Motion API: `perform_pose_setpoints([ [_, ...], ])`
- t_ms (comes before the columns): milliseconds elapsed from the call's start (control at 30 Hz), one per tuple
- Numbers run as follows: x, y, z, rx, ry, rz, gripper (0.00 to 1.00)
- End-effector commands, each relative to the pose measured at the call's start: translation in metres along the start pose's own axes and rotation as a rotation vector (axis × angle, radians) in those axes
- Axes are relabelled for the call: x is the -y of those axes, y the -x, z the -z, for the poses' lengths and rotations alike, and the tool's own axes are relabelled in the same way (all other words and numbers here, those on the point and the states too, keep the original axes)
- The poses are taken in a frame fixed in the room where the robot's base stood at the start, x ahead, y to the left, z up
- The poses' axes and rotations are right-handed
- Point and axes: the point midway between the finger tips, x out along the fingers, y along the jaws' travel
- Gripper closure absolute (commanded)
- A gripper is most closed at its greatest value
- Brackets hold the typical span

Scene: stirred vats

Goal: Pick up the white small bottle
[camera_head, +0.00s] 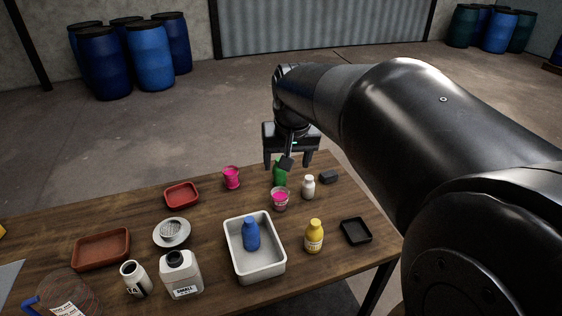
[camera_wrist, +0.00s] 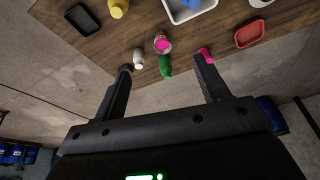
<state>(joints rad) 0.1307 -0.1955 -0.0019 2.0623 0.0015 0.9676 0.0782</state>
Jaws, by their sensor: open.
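A small white bottle (camera_head: 308,187) stands upright near the far right of the wooden table (camera_head: 215,212). It also shows in the wrist view (camera_wrist: 138,58), just beyond the left fingertip and inside the line of that finger. My gripper (camera_head: 287,162) is open and empty at the table's far edge, behind the green bottle (camera_head: 280,174). In the wrist view my gripper's (camera_wrist: 165,64) fingers are spread wide, with the green bottle (camera_wrist: 166,67) between the fingertips. A larger white container with a label (camera_head: 181,278) and a white bottle with a dark opening (camera_head: 135,279) stand at the front left.
A pink-filled cup (camera_head: 280,199) stands close left of the small white bottle, and a dark block (camera_head: 329,177) lies to its right. A magenta cup (camera_head: 232,178), yellow bottle (camera_head: 314,238), black tray (camera_head: 356,231) and white tub (camera_head: 237,264) holding a blue bottle (camera_head: 251,234) surround this area.

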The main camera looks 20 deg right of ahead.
Motion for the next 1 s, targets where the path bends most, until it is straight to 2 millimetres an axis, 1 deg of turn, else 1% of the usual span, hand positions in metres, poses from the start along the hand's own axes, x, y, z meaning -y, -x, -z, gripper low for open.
perform_pose_setpoints([
  [33,-0.004,-0.011,0.016,0.020,-0.019,-0.006,0.32],
  [200,-0.020,-0.043,0.062,0.071,-0.078,-0.020,0.32],
  [367,-0.038,-0.082,0.100,0.119,-0.134,-0.034,0.32],
  [500,-0.057,-0.121,0.129,0.161,-0.182,-0.045,0.32],
  [567,-0.066,-0.140,0.140,0.179,-0.204,-0.050,0.32],
  [700,-0.088,-0.185,0.161,0.221,-0.253,-0.060,0.32],
  [800,-0.103,-0.218,0.172,0.248,-0.285,-0.067,0.32],
  [900,-0.117,-0.246,0.179,0.271,-0.314,-0.073,0.32],
  [1000,-0.126,-0.266,0.182,0.287,-0.333,-0.076,0.32],
])
